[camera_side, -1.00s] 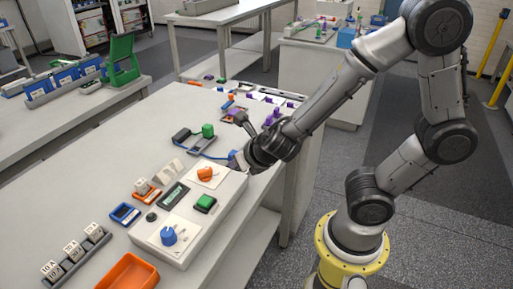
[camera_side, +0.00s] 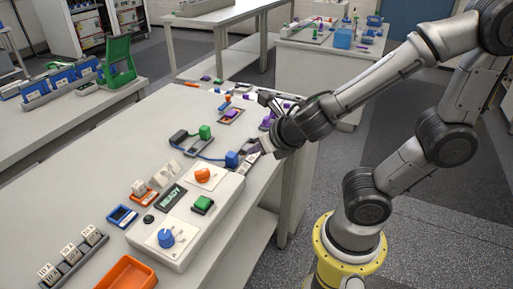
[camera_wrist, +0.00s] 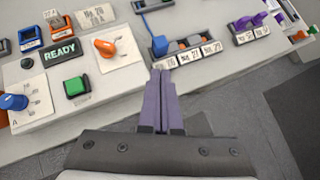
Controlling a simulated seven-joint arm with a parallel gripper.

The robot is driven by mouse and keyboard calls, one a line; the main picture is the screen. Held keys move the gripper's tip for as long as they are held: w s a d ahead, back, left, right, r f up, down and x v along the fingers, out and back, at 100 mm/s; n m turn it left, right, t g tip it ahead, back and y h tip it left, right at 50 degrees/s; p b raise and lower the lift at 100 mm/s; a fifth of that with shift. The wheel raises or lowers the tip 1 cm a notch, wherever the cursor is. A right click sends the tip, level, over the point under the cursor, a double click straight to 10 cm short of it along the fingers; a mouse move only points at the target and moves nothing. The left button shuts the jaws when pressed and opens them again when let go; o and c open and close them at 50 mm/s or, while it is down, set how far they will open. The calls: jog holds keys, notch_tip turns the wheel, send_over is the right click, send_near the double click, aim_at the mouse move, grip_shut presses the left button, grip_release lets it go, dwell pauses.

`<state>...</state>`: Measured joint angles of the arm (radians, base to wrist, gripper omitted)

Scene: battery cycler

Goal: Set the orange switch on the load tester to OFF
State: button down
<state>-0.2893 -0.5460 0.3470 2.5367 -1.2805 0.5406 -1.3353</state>
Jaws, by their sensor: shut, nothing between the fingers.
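The load tester (camera_side: 190,225) is a pale box on the bench, with a display (camera_side: 172,197) reading READY. Its orange switch (camera_side: 203,175) sits on a white plate at the far end and shows in the wrist view (camera_wrist: 106,46) as a knob with a narrow end pointing to the lower right. The plate's markings are too small to read. My gripper (camera_wrist: 160,75) is shut and empty, to the right of the orange switch and apart from it. In the side view my gripper (camera_side: 250,150) is past the tester's far end.
A blue plug (camera_wrist: 159,46) on a blue lead stands just beyond my fingertips, by a labelled holder (camera_wrist: 200,52). A green button (camera_wrist: 76,86) and a blue knob (camera_wrist: 14,102) are on the tester. An orange tray (camera_side: 127,274) lies at the near end.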

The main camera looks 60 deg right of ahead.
jog(key=w+a+m+g+h, duration=0.1)
jog(key=a+m, duration=0.1)
jog(key=a, duration=1.2)
jog(key=shift+a+m+h, duration=0.15)
jog(key=shift+m+h, duration=0.15)
jog(key=shift+m, duration=0.1)
